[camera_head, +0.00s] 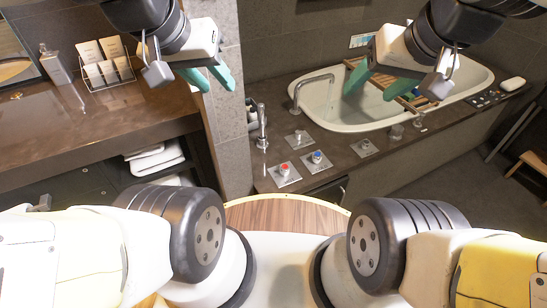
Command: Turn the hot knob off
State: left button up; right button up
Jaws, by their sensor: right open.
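The red-marked knob (284,170), which looks like the hot one, sits on a square metal plate on the tub's dark stone ledge. A blue-marked knob (317,157) sits on a similar plate just to its right and behind. My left gripper (217,84) hangs in the air to the upper left of the knobs, its teal fingers apart and empty. My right gripper (372,90) hangs above the near side of the tub, open and empty. Neither gripper touches a knob. Which way the red knob is turned is too small to tell.
A tall curved spout (298,95) rises beside the white bathtub (345,122). A hand shower (262,128) stands at the ledge's left end by a tiled pillar (230,130). A wooden rack (402,98) crosses the tub.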

aim_at(285, 168)
jog(key=l+u, duration=0.3)
jog(key=u, duration=0.15)
jog(key=l+u, duration=0.35)
jog(key=u, duration=0.15)
jog(key=i, duration=0.05)
